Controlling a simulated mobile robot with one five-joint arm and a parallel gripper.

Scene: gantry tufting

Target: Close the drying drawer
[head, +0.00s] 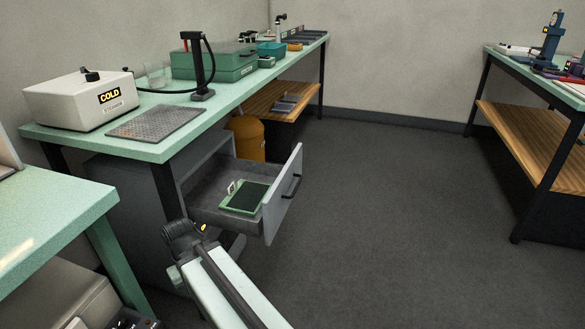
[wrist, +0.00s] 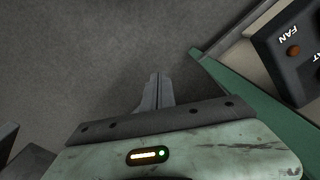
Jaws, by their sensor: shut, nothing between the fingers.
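The drying drawer (head: 283,195) is pulled well out of the grey cabinet (head: 130,200) under the pale green bench. Its light grey front panel has a dark bar handle (head: 291,187) on the outer face. A green-framed dark panel (head: 244,197) and a small white tag (head: 231,187) lie inside it. My arm reaches in from the bottom of the head view, short of the drawer; I cannot make out the fingertips there. In the wrist view my gripper (wrist: 155,82) is shut and empty over grey floor. The drawer does not show in the wrist view.
A white COLD box (head: 80,98) and a perforated plate (head: 157,122) stand on the bench above the drawer. An orange canister (head: 246,137) stands behind the drawer. A device labelled FAN (wrist: 285,50) is close on the right in the wrist view. Floor right of the drawer is clear.

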